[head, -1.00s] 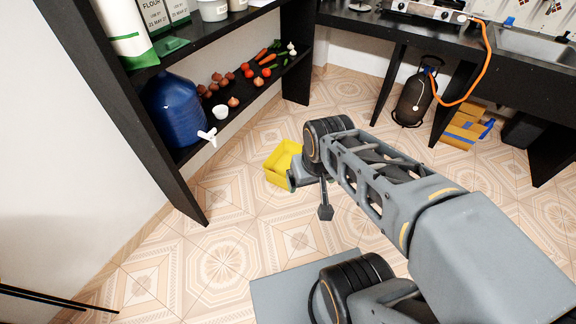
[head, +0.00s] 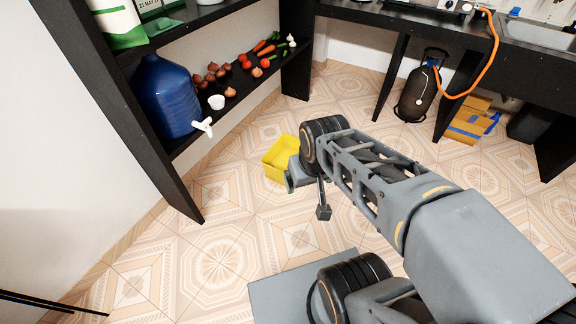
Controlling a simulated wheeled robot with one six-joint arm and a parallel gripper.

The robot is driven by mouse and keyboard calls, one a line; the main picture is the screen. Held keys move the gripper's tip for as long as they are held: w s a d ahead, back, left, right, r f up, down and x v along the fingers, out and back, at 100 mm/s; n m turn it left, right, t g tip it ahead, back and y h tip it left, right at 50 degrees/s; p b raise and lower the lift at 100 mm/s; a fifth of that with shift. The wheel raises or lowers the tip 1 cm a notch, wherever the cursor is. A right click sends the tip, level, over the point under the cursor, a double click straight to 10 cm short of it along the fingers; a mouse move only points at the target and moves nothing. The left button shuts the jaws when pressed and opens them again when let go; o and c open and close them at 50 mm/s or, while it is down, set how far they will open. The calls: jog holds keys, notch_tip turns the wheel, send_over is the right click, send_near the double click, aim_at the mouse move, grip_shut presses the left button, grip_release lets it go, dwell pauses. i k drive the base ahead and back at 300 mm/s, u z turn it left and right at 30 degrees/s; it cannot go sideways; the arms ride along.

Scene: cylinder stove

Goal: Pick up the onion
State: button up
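A tan-orange onion (head: 230,93) sits on the lower dark shelf, near its front edge, right of a small white bowl. A similar round onion-like item (head: 257,72) lies farther along the shelf, beside the tomatoes. The end of my arm with my gripper (head: 318,195) hangs low over the floor, to the right of the shelf and well apart from the onion. Its fingers are mostly hidden or too small to read, so I cannot see whether it is open or shut.
The lower shelf (head: 188,146) also holds a blue water jug (head: 168,98), a white bowl (head: 217,102), brown round vegetables (head: 197,81), tomatoes and carrots. A yellow crate (head: 280,157) stands beside my wrist. A gas cylinder (head: 418,95) stands under the counter.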

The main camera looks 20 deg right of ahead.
aim_at(257, 72)
jog(key=u, duration=0.35)
jog(key=i, duration=1.35)
jog(key=z, duration=0.5)
jog(key=i, duration=0.5)
jog(key=z, duration=0.25)
